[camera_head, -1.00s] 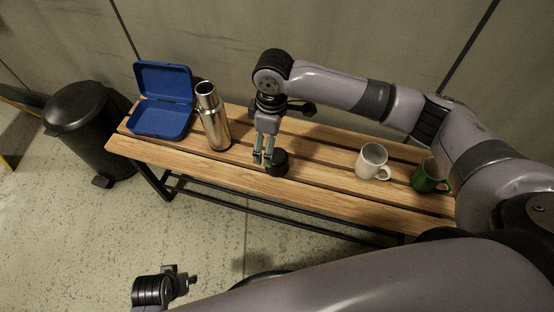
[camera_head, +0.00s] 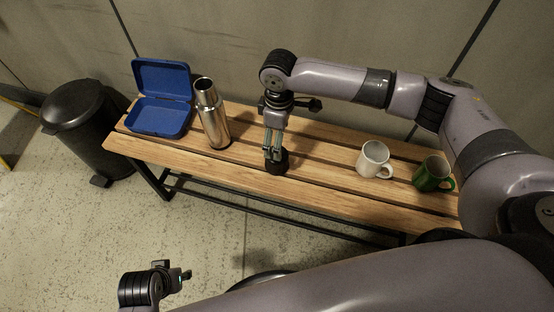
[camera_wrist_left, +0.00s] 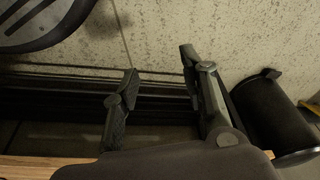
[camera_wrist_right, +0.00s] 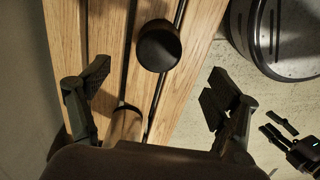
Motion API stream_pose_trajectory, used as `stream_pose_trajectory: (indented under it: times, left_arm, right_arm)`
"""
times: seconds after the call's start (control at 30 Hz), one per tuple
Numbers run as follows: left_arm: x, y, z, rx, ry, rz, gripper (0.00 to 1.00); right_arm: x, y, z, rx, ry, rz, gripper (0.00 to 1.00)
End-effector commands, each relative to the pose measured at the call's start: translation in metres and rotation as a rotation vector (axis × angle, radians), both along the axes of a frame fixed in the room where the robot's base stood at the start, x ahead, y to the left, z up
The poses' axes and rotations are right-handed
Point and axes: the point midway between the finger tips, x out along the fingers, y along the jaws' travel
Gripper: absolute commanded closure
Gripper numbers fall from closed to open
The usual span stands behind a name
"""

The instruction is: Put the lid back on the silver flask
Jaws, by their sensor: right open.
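The silver flask (camera_head: 214,120) stands upright and lidless on the wooden bench, right of the blue box. The black lid (camera_head: 282,167) sits on the bench to the flask's right; it also shows in the right wrist view (camera_wrist_right: 159,45). My right gripper (camera_head: 275,157) points down at the lid and partly covers it in the head view. In the right wrist view its fingers (camera_wrist_right: 160,78) are spread, with the lid beyond them and not gripped. What seems to be the flask (camera_wrist_right: 125,124) shows low there. My left gripper (camera_head: 184,275) is open and empty, low in front of the bench.
An open blue box (camera_head: 160,116) is at the bench's left end. A white mug (camera_head: 372,160) and a green mug (camera_head: 431,174) stand at its right. A black bin (camera_head: 88,125) stands on the floor left of the bench (camera_head: 230,180). A wall is behind.

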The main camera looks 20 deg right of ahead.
Motion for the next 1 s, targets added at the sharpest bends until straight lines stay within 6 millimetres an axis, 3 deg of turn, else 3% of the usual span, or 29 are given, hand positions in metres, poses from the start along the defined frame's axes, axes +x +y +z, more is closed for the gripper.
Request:
stream_pose_trajectory:
  times: [0.1,0.3,0.5,0.87,1.0]
  left_arm:
    - [0.001,0.001,0.019,-0.001,-0.015,0.002,0.60]
    - [-0.002,0.002,0.050,-0.001,-0.027,0.004,0.60]
    - [-0.004,0.002,0.061,-0.001,-0.031,0.005,0.60]
    - [-0.005,0.002,0.064,-0.001,-0.033,0.005,0.60]
    - [-0.010,0.003,0.083,-0.002,-0.047,0.006,0.60]
  right_arm:
    - [0.000,0.000,-0.025,-0.001,0.001,0.001,0.17]
    - [0.000,0.000,-0.053,-0.001,0.000,0.001,0.17]
    - [0.000,0.000,-0.061,0.000,-0.001,0.001,0.17]
    - [0.001,0.001,-0.065,-0.001,-0.001,0.001,0.17]
    - [0.002,0.003,-0.078,0.000,-0.001,0.002,0.17]
